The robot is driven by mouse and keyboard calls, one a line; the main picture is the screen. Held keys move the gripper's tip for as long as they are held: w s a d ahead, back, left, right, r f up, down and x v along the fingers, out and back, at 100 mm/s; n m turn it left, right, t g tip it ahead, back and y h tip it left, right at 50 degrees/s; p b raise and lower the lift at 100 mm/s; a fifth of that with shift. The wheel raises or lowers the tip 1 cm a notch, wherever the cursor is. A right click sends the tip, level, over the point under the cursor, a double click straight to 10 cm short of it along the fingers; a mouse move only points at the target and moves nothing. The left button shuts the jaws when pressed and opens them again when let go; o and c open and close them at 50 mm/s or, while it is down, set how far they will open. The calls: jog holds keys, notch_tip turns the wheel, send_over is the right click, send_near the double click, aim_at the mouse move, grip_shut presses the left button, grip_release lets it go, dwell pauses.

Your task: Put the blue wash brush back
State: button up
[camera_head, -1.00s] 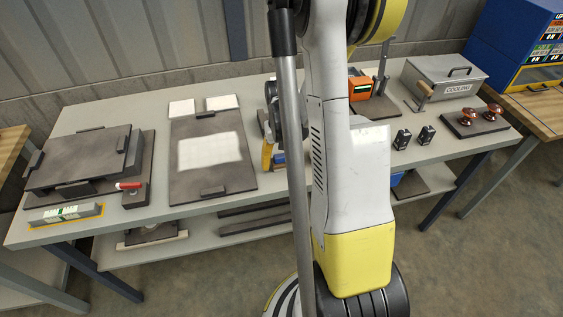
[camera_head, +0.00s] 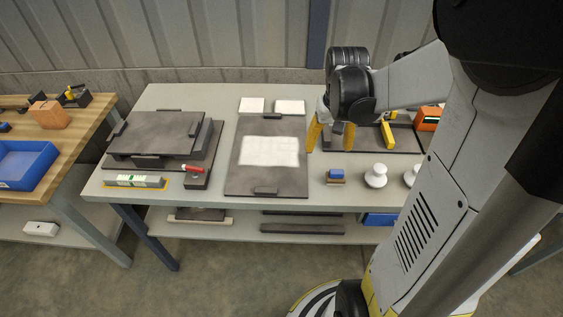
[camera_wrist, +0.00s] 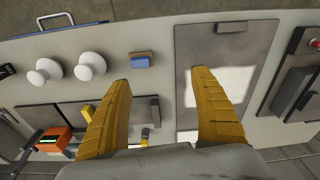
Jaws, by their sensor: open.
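Bristles cannot be made out.
Two white knobbed pieces (camera_head: 376,175) stand right of the block. A dark board with a white grid (camera_head: 270,152) lies to its left. A dark tray with a yellow part (camera_head: 388,136) and an orange device (camera_head: 427,118) are behind right. Bare tabletop surrounds the block.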

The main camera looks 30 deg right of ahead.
jog(key=s+a+r+n+t, duration=0.2)
jog(key=s+a+r+t, duration=0.1)
jog(key=a, duration=0.7)
jog(key=s+a+r+n+t, duration=0.3)
jog(key=a+r, duration=0.3)
jog(key=a, duration=0.4)
jog(key=shift+a+r+y, duration=0.2)
jog(key=shift+a+y, duration=0.05)
jog(key=shift+y, duration=0.05)
